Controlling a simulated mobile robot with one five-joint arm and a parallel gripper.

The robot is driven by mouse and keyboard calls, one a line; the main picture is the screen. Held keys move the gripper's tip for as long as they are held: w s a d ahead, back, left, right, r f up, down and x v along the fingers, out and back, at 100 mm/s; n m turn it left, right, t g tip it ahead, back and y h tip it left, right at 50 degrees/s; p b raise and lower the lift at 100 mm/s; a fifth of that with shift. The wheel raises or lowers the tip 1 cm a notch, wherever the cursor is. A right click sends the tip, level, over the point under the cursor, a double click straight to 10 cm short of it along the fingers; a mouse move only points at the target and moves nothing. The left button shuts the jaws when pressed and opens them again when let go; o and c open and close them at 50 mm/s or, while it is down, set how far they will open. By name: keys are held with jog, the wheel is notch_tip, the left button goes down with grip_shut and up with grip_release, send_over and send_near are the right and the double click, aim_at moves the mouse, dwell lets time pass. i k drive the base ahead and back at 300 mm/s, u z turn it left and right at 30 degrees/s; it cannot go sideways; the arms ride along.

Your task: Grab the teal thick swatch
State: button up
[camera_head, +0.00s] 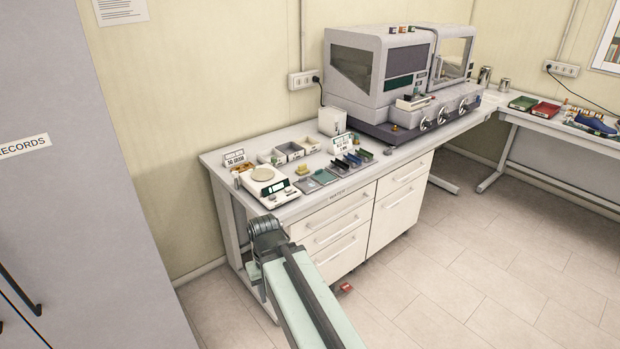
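My arm reaches up from the bottom of the view and ends in a dark joint in front of the bench's front left corner, short of the pieces. My gripper's fingers do not show.
The white scale (270,188) stands at the bench's left end. A large grey machine (385,75) fills the right part. Drawers (337,235) lie below; the floor at right is mostly clear.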

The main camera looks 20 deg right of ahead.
aim_at(322, 176)
jog(key=u, duration=0.1)
jog(key=i, duration=1)
jog(key=z, duration=0.1)
